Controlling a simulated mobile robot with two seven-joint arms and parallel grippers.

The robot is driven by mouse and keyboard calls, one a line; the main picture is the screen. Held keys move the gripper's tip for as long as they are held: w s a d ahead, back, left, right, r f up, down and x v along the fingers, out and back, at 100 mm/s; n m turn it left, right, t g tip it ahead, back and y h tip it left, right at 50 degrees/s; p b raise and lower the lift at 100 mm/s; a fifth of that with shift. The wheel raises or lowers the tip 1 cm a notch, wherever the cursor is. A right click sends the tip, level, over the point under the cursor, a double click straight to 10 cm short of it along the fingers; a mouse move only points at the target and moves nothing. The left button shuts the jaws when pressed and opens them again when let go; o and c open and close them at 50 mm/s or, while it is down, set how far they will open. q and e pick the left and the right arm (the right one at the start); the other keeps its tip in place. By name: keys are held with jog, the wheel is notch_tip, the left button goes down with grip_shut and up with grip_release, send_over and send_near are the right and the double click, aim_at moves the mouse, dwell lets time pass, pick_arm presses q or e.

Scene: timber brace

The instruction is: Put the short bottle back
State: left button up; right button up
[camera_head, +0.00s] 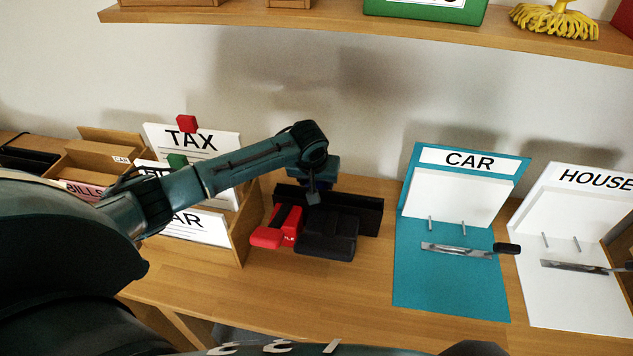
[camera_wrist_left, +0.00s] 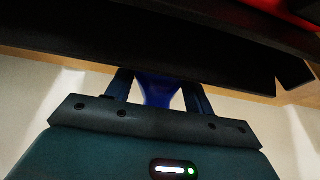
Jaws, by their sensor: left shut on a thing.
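My left gripper (camera_head: 313,192) reaches in from the left and points down over the black open box (camera_head: 368,217) at the wall side of the desk. In the left wrist view the gripper (camera_wrist_left: 158,90) is shut on a blue thing (camera_wrist_left: 158,92), which may be the short bottle. Only a smooth blue part of it shows between the fingers; the rest is hidden behind the dark box edge (camera_wrist_left: 150,50). In the head view the arm mostly hides it. My right gripper is not in view.
A red stapler (camera_head: 278,228) and a black hole punch (camera_head: 327,235) stand in front of the box. A wooden file holder with a TAX folder (camera_head: 190,145) is on the left. A teal CAR clip file (camera_head: 440,285) and a white HOUSE file (camera_head: 570,300) are right. A shelf (camera_head: 330,35) hangs above.

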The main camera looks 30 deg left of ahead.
pick_arm(q)
jog(key=shift+f, duration=0.2)
jog(key=shift+f, duration=0.1)
jog(key=o, duration=1.1)
jog(key=shift+f, duration=0.1)
